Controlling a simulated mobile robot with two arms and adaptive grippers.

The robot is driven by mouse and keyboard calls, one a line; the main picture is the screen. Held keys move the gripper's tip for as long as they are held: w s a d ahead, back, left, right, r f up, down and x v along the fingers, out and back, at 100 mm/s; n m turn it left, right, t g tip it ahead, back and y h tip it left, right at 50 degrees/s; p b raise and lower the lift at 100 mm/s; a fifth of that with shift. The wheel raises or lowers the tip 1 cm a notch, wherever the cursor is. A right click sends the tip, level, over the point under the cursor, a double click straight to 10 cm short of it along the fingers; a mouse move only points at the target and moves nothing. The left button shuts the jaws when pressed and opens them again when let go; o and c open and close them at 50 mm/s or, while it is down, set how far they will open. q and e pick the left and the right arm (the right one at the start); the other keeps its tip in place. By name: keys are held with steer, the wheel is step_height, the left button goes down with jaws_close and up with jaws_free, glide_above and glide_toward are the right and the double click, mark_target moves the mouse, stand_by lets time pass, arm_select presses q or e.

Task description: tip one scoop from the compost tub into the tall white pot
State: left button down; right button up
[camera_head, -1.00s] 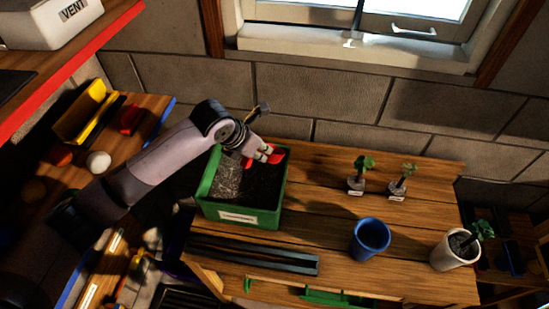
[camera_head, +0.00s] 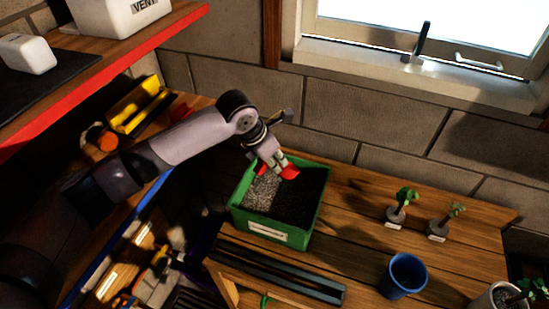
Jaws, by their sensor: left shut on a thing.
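The green compost tub (camera_head: 268,230) stands on the wooden bench, with a pale label on its front. Inside are grey grainy material on the left and dark compost (camera_head: 300,200) on the right. My left gripper (camera_head: 277,163) is over the back of the tub, shut on a red scoop (camera_head: 289,172). Whether the scoop touches the contents, and what it holds, I cannot tell. The white pot (camera_head: 492,300) is at the lower right corner, cut by the frame edge, with a green plant in it. My right gripper is not in view.
A blue pot (camera_head: 403,276) stands between the tub and the white pot. Two small labelled seedlings (camera_head: 401,206) (camera_head: 444,221) stand behind it. A dark long tray (camera_head: 285,268) lies in front of the tub. A red-edged shelf (camera_head: 110,80) is at the upper left.

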arm_select(q)
step_height(320, 180, down, 2)
steer(key=shift+f+b, duration=0.15)
steer(key=shift+b, duration=0.55)
step_height(320, 180, down, 9)
steer(key=b, duration=0.5)
steer(key=shift+b, duration=0.35)
steer(key=shift+s+f, duration=0.1)
steer(key=shift+s, duration=0.15)
steer(key=r+p, duration=0.7)
steer(key=r, duration=0.2)
steer(key=r+p, duration=0.4)
steer(key=r, duration=0.1)
steer(key=shift+w+r+p, duration=0.25)
steer(key=shift+p, duration=0.05)
steer(key=shift+f, duration=0.1)
